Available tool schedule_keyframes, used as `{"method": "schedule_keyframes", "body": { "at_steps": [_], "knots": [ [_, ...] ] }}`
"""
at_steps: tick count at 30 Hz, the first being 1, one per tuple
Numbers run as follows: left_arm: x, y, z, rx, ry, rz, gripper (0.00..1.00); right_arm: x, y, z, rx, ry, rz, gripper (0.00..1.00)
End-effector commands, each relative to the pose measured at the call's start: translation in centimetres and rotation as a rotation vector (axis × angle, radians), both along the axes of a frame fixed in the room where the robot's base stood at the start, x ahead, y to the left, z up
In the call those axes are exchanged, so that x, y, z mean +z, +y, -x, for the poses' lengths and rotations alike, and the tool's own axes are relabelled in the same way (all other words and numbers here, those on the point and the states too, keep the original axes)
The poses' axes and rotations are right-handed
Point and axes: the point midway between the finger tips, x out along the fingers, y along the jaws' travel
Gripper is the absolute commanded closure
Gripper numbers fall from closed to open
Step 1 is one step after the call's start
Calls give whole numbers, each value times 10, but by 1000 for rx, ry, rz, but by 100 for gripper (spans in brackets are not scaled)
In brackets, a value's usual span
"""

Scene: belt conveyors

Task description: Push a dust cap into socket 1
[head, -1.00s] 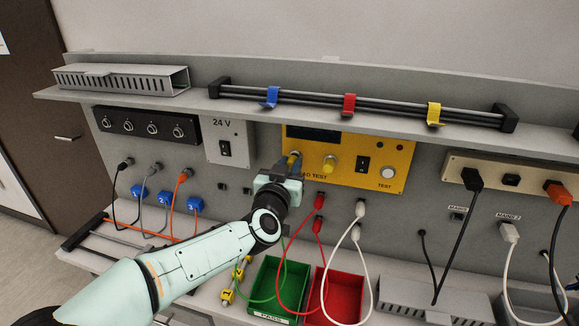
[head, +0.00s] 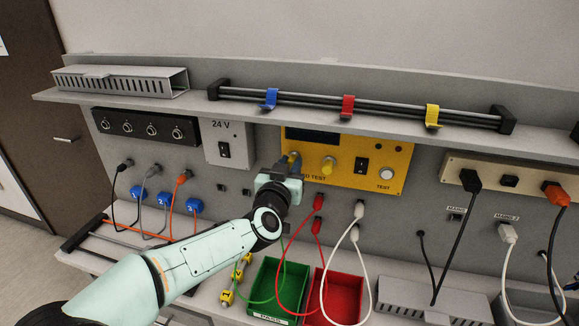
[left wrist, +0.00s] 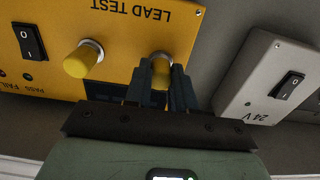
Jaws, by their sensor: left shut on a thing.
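My left gripper (head: 291,163) is at the left end of the yellow LEAD TEST panel (head: 385,178). In the left wrist view its fingers (left wrist: 161,85) are shut on a yellow cap (left wrist: 160,62), which sits at a metal-ringed socket in the panel. How deep it sits is hidden by the fingers. A second yellow cap (head: 328,165) stands out from the panel just to the right and also shows in the left wrist view (left wrist: 83,61). I cannot read a socket number there. My right gripper is not in view.
The grey 24 V box (head: 228,140) is left of the gripper. Red leads (head: 319,202) and white leads (head: 359,210) hang to the right. A green bin (head: 262,275) and a red bin (head: 340,296) stand below. A shelf (head: 200,100) runs above.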

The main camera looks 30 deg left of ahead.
Motion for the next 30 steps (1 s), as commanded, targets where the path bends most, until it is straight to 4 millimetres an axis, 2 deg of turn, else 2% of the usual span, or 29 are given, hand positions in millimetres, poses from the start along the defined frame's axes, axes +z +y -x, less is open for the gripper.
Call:
{"method": "schedule_keyframes", "body": {
  "at_steps": [5,6,8,16,20,23,30],
  "knots": [
    [0,0,0,0,0,0,100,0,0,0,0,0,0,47],
    [0,0,0,0,0,0,63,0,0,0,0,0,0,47],
    [0,0,0,0,0,0,46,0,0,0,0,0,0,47],
    [0,0,0,0,0,0,46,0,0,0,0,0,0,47],
    [0,-2,7,0,-1,1,46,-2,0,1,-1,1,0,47],
    [0,-5,22,0,-2,0,46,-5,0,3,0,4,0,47],
    [0,-17,76,1,-2,0,46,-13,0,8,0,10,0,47]
  ]
}}
